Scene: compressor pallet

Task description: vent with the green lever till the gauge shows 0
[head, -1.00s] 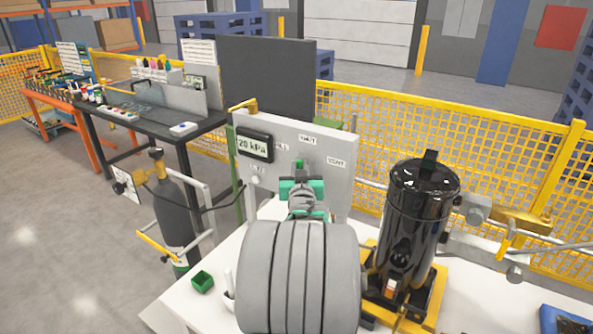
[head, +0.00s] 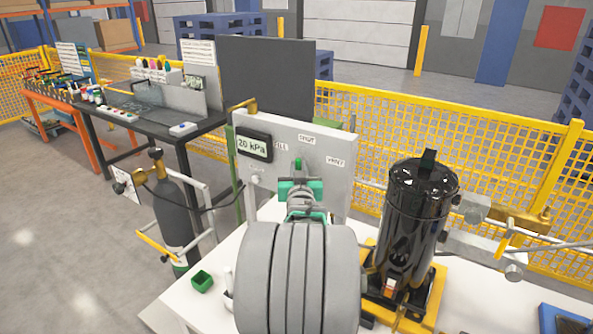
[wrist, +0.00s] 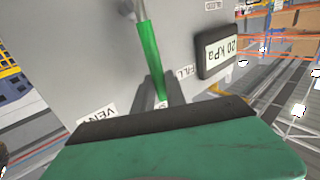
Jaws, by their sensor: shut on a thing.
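The green lever (wrist: 149,55) is on the grey panel (head: 325,140), and its handle end is by the SHUT label in the wrist view. Only its tip (head: 298,164) shows above my gripper in the head view. My gripper (wrist: 160,92) is shut on the lever, its dark fingers on either side of the handle end. It also shows in the head view (head: 301,180). The gauge (head: 254,146) at the panel's upper left reads 20 kPa, and it shows in the wrist view (wrist: 219,50) too. The VENT label (head: 336,162) is right of SHUT, and FILL (head: 281,146) is left.
A black cylindrical tank (head: 415,225) stands right of my arm on a yellow base. A dark gas bottle (head: 173,215) stands left of the white table (head: 180,302). A small green bin (head: 202,281) sits on the table's left. A yellow mesh fence (head: 480,160) runs behind.

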